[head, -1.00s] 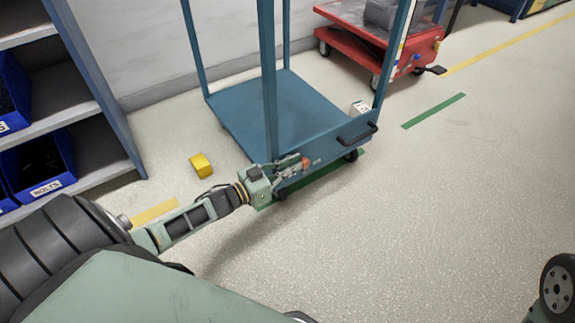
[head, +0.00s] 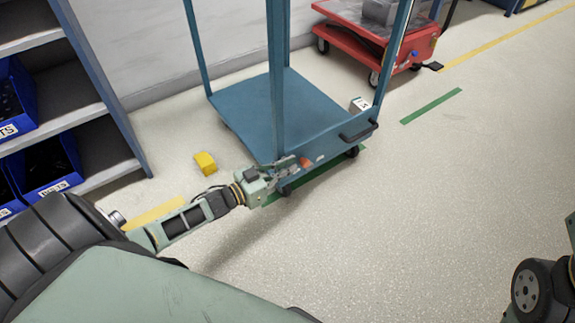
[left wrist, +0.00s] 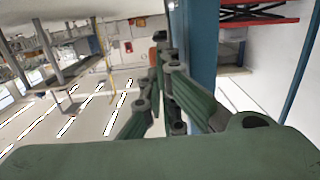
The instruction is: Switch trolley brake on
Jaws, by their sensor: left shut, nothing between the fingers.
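The blue trolley (head: 240,112) stands on the floor with its deck and upright posts in view. A small orange-red part (head: 305,162), perhaps the brake lever, sits at the trolley's near lower corner. It also seems to show as an orange patch in the left wrist view (left wrist: 160,36). My left gripper (head: 293,164) is at that corner, its tips close beside the orange part. Its fingers are shut with nothing between them. Whether the tips touch the orange part, I cannot tell. My right gripper is out of view.
A black handle (head: 359,132) and a small white box (head: 359,105) are on the trolley. A yellow block (head: 205,163) lies on the floor to its left. Shelves with blue bins (head: 45,165) stand at left. A red cart (head: 365,45) stands behind. The floor at right is open.

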